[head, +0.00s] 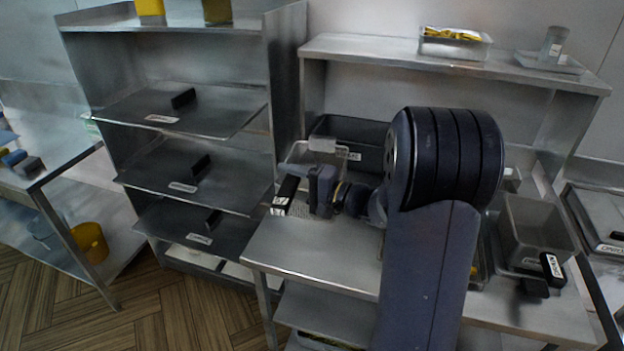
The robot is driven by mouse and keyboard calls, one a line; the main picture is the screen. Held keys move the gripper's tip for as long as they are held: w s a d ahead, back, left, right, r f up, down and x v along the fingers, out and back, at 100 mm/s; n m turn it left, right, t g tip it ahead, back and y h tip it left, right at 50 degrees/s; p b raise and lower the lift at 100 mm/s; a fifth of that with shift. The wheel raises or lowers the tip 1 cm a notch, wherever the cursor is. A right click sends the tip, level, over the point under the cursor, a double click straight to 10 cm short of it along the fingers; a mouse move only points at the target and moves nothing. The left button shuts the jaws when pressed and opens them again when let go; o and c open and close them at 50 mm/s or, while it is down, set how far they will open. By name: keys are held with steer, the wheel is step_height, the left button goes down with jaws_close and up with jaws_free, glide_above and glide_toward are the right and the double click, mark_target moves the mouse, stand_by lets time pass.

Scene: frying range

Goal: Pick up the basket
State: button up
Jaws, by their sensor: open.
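A light, thin-walled basket (297,154) stands on the left part of the steel counter, partly hidden behind my gripper. A black handle with a white label (286,195) sticks out toward the front at its left side. My gripper (308,192) is open, just right of this handle and in front of the basket. I cannot tell whether the handle lies between the fingers. A second, grey basket (538,228) stands at the right end of the counter, with a black labelled handle (552,268) pointing forward. My arm hides the middle of the counter.
A dark labelled bin (352,134) stands behind the basket. A raised shelf (390,48) above the counter (310,262) holds a tray of yellow packets (454,43) and a shaker (553,43). A rack with dark trays (180,110) stands close on the left.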

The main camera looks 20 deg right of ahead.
steer(key=shift+c, duration=0.5)
jaws_close()
